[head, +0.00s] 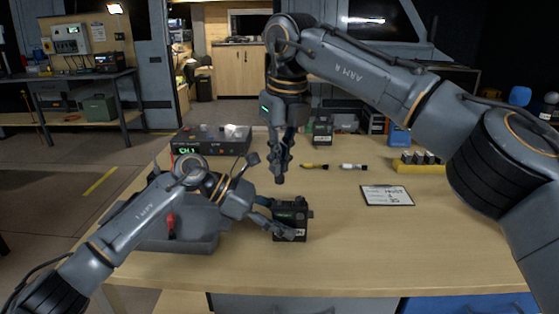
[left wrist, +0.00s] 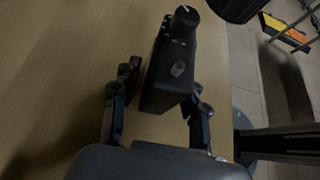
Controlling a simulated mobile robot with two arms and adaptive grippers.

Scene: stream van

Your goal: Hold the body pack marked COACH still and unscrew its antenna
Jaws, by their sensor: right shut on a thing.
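A dark body pack (head: 291,224) stands on the wooden table, near the front. Its marking is too small to read. My left gripper (head: 283,222) has its fingers on both sides of it. In the left wrist view the pack (left wrist: 165,88) has a round knob on top, and a gap shows between it and the left finger of my left gripper (left wrist: 162,88). My right gripper (head: 280,174) points down above and slightly behind the pack. It is shut on a small dark thing, apparently the antenna, mostly hidden by the fingers. No antenna shows clearly on the pack.
A grey bin (head: 180,243) with something red in it is at the left. Behind it stands a receiver with a green display (head: 212,141). The front right is clear.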

